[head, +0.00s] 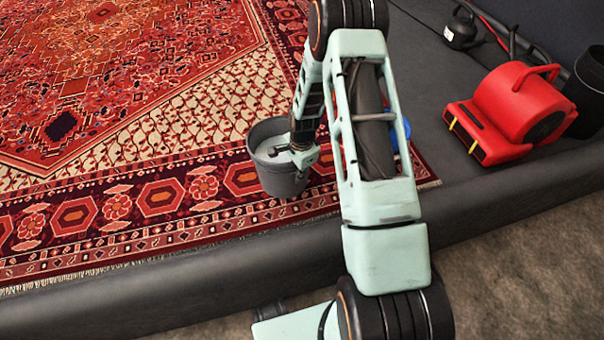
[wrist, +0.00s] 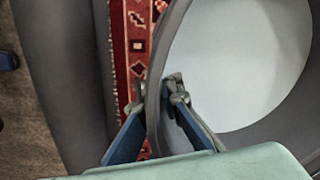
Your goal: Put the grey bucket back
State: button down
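The grey bucket (head: 277,178) stands upright on or just over the patterned rug's border, left of my arm. Its inside is pale, like a light liquid or lining; I cannot tell which. My gripper (head: 290,150) is at the bucket's right rim in the head view. In the wrist view my gripper (wrist: 157,88) straddles the rim of the bucket (wrist: 180,28), one finger outside and one inside. The rim fills the gap between the fingertips, so the gripper looks shut on it. The spot where the bucket belongs cannot be made out.
The red rug (head: 130,60) covers the pit floor at left. A dark raised kerb (head: 180,285) runs along the front. A red blower (head: 515,105), a black bin (head: 588,85) and a black jug (head: 462,28) stand at right. A blue thing (head: 406,127) is partly hidden behind my arm.

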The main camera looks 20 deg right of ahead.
aim_at(295, 184)
jog(key=shift+w+a, duration=0.25)
jog(key=shift+w, duration=0.4)
jog(key=shift+a+f+b, duration=0.1)
jog(key=shift+f+b, duration=0.7)
jog(key=shift+f, duration=0.8)
jog(key=c, duration=2.5)
grip_release()
jog(key=shift+s+f, duration=0.35)
jog(key=shift+s, duration=0.15)
jog(key=o, duration=0.3)
jog(key=shift+o, duration=0.2)
jog(key=shift+r, duration=0.15)
notch_tip(295, 184, up, 12)
jog(key=s+p, duration=0.1)
jog(key=p, duration=0.2)
jog(key=shift+s+d, duration=0.25)
